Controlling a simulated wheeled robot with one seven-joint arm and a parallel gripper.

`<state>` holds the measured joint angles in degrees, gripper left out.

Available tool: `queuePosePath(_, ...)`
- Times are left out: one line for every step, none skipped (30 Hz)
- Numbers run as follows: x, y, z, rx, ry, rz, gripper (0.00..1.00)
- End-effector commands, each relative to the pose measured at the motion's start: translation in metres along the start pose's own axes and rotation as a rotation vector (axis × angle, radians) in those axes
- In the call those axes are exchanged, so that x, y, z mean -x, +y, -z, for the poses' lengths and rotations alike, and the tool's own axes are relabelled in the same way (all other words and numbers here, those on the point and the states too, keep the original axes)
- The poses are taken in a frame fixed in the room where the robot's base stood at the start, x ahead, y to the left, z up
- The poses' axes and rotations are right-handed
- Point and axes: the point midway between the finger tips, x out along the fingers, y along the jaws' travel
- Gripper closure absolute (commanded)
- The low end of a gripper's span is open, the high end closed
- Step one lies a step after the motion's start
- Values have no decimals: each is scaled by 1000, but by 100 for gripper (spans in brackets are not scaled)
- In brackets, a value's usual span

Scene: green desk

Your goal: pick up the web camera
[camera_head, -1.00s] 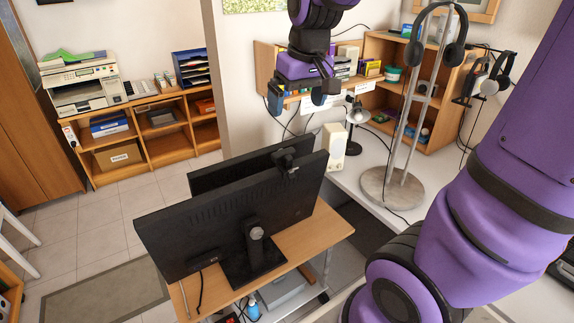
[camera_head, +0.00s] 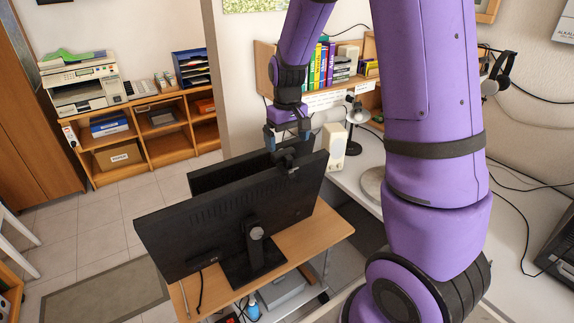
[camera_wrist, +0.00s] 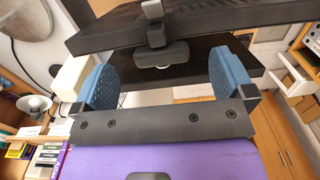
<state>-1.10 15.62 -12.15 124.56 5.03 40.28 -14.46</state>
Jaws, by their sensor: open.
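The web camera (camera_head: 287,161) is a small black device clipped on the top edge of a black monitor (camera_head: 205,225), which stands with its back to the head view. In the wrist view the web camera (camera_wrist: 161,54) shows upper middle, between the two blue fingers in the picture and apart from both. My gripper (camera_head: 286,137) is open and empty, just above the web camera and pointing down. In the wrist view my gripper (camera_wrist: 162,70) has its fingers wide apart. Part of the web camera is hard to make out against the dark monitors in the head view.
A second monitor (camera_head: 215,175) stands behind the first. A white speaker (camera_head: 334,147) and a lamp (camera_head: 357,112) stand close to the right. Books (camera_head: 325,62) fill a shelf behind my gripper. My purple arm hides much of the right side.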

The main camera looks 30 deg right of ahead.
Motion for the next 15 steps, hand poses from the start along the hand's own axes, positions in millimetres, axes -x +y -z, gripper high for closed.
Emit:
queuePosePath(-6, 0, 0, 0, -3, 0, 0)
queuePosePath(-8, 0, 0, 0, -2, 0, 0)
queuePosePath(-10, 0, 0, 1, -1, 0, 0)
queuePosePath(-12, 0, 0, 1, -1, 0, 0)
queuePosePath(-13, 0, 0, 1, -1, 0, 0)
queuePosePath(-15, 0, 0, 0, -1, 0, 0)
queuePosePath(-17, 0, 0, 0, -2, 0, 0)
queuePosePath(-20, 1, 0, 0, -2, 0, 0)
queuePosePath(-25, 1, 1, -1, -3, 0, 0)
queuePosePath(-30, 2, 1, -2, -4, 0, 0)
queuePosePath(-34, 2, 2, -1, -4, 0, 0)
queuePosePath(-40, 3, 3, 0, -4, 0, 0)
queuePosePath(-44, 3, 4, 0, -4, 0, 0)
queuePosePath(-48, 4, 4, 0, -3, 0, 0)
queuePosePath(-53, 3, 4, -1, -2, 0, 0)
